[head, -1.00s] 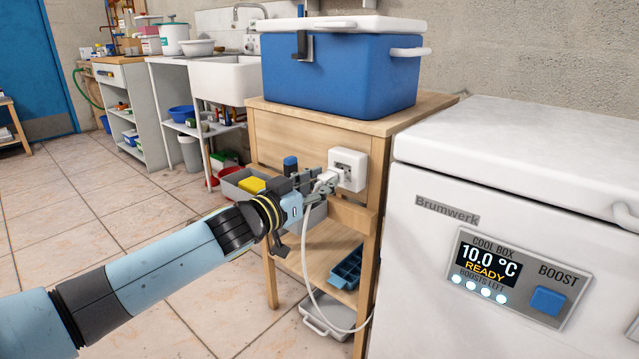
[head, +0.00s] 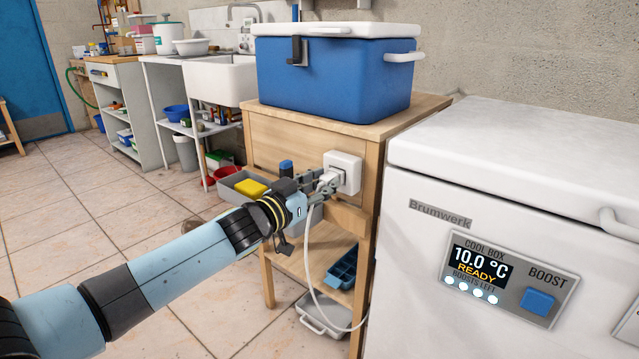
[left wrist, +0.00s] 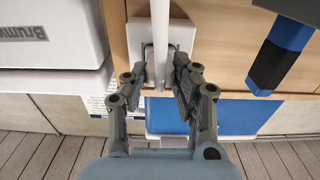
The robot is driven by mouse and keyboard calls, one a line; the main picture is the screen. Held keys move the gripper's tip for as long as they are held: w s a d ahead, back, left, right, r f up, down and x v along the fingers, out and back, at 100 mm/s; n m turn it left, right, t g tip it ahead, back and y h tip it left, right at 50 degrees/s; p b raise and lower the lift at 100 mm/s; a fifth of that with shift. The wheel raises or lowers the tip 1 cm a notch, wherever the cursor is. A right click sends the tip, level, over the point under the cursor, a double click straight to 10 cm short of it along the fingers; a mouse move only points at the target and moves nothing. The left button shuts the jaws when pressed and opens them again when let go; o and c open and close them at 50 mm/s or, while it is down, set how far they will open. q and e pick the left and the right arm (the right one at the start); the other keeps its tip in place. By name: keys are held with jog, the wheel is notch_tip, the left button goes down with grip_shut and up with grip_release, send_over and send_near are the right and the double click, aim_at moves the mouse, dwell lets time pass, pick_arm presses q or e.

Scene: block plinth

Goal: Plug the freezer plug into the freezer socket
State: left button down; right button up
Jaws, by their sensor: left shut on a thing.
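The white freezer plug (head: 327,181) is between the fingers of my left gripper (head: 318,184), which is shut on it. The plug is right up against the front of the white freezer socket (head: 349,164) on the wooden stand. I cannot tell whether its pins are fully in. The white cable (head: 308,250) hangs down from the plug. In the left wrist view the cable (left wrist: 159,35) crosses in front of the socket plate (left wrist: 134,32) and hides part of the plug between the fingers (left wrist: 158,82). My right gripper is not in view.
The white freezer (head: 440,265) stands close at the right of the wooden stand (head: 300,135). A blue cool box (head: 335,85) sits on top. A blue-handled object (head: 286,167) and a grey bin with a yellow item (head: 236,182) are near the gripper.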

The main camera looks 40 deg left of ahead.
pick_arm(q)
jog(key=shift+w+r, duration=0.1)
jog(key=shift+w, duration=0.25)
jog(key=shift+c, duration=2.4)
grip_release()
jog(key=shift+s, duration=0.1)
